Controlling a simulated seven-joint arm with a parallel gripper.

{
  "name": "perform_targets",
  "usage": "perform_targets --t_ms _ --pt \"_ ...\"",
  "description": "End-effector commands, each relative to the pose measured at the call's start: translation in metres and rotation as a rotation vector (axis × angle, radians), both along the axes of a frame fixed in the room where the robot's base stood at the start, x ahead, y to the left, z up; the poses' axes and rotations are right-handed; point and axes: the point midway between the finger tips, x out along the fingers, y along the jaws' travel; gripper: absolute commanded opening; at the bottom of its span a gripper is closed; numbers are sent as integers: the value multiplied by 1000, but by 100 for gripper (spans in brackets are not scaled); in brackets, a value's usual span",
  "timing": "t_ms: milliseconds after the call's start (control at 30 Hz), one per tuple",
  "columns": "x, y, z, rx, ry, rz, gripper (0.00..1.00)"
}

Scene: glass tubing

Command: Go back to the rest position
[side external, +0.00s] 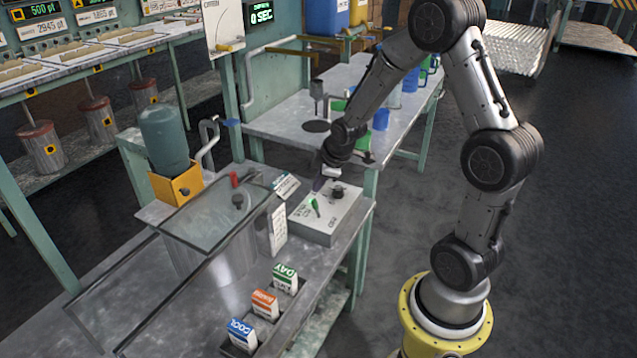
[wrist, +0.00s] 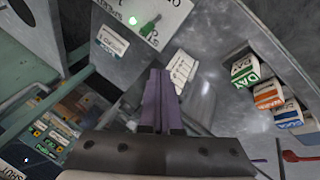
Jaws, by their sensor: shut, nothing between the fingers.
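My gripper (wrist: 159,80) is shut and empty, its purple fingers together in the wrist view. In the side view my gripper (side external: 318,183) hangs just above the left edge of the grey control box (side external: 330,228). The box has a green switch (side external: 314,205) and a black knob (side external: 338,188) on top. In the wrist view the green switch (wrist: 150,25) is near the top, ahead of the fingers, with a lit green spot (wrist: 133,20) beside it. I cannot tell whether the fingers touch the box.
Three labelled boxes, green (side external: 285,278), orange (side external: 264,303) and blue (side external: 241,333), stand in a tray at the bench front. A glass-topped tank (side external: 225,205) and a green container on a yellow base (side external: 178,185) are to the left. Open floor (side external: 570,200) lies right of my arm.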

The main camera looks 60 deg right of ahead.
Motion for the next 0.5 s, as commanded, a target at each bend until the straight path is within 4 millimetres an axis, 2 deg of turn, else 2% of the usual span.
perform_targets --t_ms 333,433,500 --pt "4 5 3 -3 -7 15 0" --pt "17 17 29 -29 -64 54 0" --pt "26 32 62 -56 -131 95 0"
